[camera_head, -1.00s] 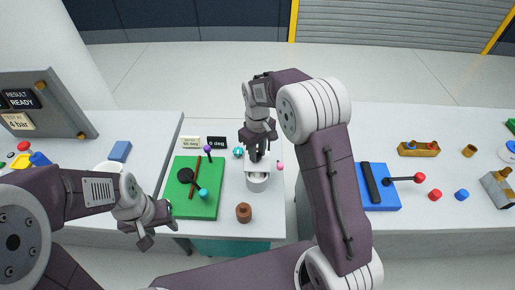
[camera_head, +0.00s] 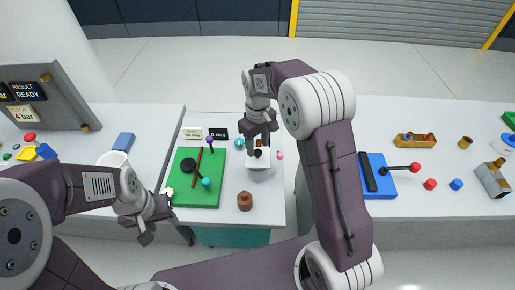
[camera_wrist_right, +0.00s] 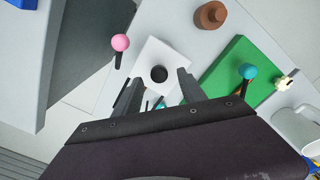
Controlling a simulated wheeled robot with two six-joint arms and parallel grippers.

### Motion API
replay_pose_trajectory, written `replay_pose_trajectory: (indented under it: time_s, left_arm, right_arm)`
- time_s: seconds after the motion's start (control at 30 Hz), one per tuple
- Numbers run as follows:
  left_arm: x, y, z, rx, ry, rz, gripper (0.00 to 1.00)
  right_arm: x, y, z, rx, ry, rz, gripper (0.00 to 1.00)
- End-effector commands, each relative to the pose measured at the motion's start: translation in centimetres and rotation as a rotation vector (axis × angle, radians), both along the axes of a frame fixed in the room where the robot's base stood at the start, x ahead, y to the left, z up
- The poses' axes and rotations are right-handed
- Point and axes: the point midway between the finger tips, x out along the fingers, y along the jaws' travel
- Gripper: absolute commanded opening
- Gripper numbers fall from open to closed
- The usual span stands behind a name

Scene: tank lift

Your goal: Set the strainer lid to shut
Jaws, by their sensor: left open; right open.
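The strainer has a white square lid (camera_head: 262,164) with a black knob (camera_head: 258,153), on the middle table. In the right wrist view the lid (camera_wrist_right: 150,62) looks flat, with the black knob (camera_wrist_right: 159,74) on its face. A pink ball (camera_head: 280,155) on a dark stem is beside it. My right gripper (camera_head: 262,140) is open just behind the knob; in the wrist view its fingers (camera_wrist_right: 160,88) are apart, with the knob just beyond their gap. Whether they touch the lid I cannot tell. My left gripper (camera_head: 155,225) is open and empty at the table's front left.
A green board (camera_head: 205,192) with a teal and a purple ball lever lies left of the strainer. A brown knobbed piece (camera_head: 245,201) stands in front. Small signs (camera_head: 218,133) stand behind. A blue board (camera_head: 376,180) with a red-tipped lever is on the right table.

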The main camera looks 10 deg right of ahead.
Motion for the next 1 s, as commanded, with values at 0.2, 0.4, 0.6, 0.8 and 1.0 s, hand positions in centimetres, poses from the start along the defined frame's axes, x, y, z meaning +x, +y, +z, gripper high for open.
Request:
replay_pose_trajectory:
  time_s: [0.2,0.4,0.6,0.8,1.0]
  left_arm:
    - [0.0,0.0,0.4,0.000,0.000,0.000,0.48]
    - [0.0,0.0,0.6,0.000,0.000,0.000,0.48]
    - [0.0,0.0,0.5,0.000,0.000,0.000,0.48]
    - [0.0,0.0,0.5,0.000,0.000,0.000,0.48]
    - [0.0,0.0,0.5,0.000,0.000,0.000,0.48]
  right_arm:
    - [0.1,0.1,4.9,0.000,-0.004,0.001,0.48]
    - [0.0,0.1,6.5,0.000,0.001,0.001,0.48]
    - [0.0,0.1,6.6,0.000,0.001,0.001,0.48]
    - [0.0,0.1,6.5,0.000,0.001,0.001,0.48]
    - [-1.4,-1.4,9.0,0.004,-0.032,-0.033,0.48]
